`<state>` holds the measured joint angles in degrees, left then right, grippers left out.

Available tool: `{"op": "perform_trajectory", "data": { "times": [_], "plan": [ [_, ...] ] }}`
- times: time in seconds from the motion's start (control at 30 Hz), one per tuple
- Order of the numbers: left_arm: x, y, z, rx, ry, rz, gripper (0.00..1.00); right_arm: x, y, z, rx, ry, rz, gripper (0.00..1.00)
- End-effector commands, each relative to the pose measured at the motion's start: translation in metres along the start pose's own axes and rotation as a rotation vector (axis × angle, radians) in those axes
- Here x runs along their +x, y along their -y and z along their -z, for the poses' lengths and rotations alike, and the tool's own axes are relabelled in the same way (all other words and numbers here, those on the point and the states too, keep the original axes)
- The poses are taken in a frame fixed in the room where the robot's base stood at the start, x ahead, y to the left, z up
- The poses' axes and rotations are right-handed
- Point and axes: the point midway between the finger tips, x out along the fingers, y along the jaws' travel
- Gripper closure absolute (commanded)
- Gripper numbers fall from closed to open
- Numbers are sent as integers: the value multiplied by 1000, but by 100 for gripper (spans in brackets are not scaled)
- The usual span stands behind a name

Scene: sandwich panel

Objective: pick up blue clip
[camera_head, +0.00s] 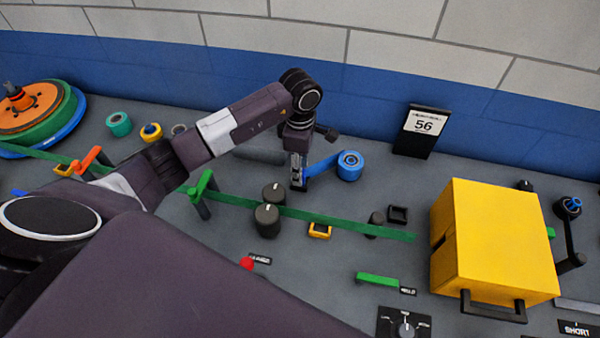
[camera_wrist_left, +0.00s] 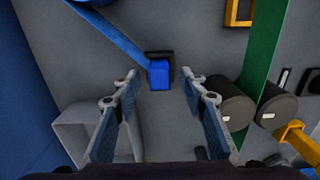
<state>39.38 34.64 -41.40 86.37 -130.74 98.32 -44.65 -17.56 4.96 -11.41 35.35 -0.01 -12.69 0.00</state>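The blue clip (camera_wrist_left: 159,75) shows in the left wrist view as a small blue block in a dark holder, at the end of a blue strip (camera_wrist_left: 110,32). My left gripper (camera_wrist_left: 160,85) is open, with one finger on each side of the clip in that view; no contact shows. In the head view my left gripper (camera_head: 299,184) points down at the panel, beside the blue strip (camera_head: 322,167) that runs to a blue roll (camera_head: 349,166). The clip is not clearly visible there, likely hidden by the gripper. My right gripper is not in view.
Two dark knobs (camera_head: 270,208) stand close to the gripper, by a green strip (camera_head: 345,222). A green clip (camera_head: 201,185) and an orange clip (camera_head: 88,159) are to the left. A yellow box (camera_head: 495,240) stands at the right. A sign (camera_head: 424,124) reads 56.

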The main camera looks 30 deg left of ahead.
Motion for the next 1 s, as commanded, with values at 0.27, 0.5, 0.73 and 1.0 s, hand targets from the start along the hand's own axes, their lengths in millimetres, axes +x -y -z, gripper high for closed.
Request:
{"op": "perform_trajectory", "data": {
  "times": [0.27,0.5,0.73,1.0],
  "plan": [
    [20,0,0,1,-1,0,61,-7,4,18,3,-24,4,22],
    [20,0,0,1,-1,-1,72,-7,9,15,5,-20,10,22],
    [20,0,0,1,-1,-1,97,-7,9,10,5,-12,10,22],
    [19,0,0,1,-1,-1,100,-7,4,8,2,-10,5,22]
  ]
}}
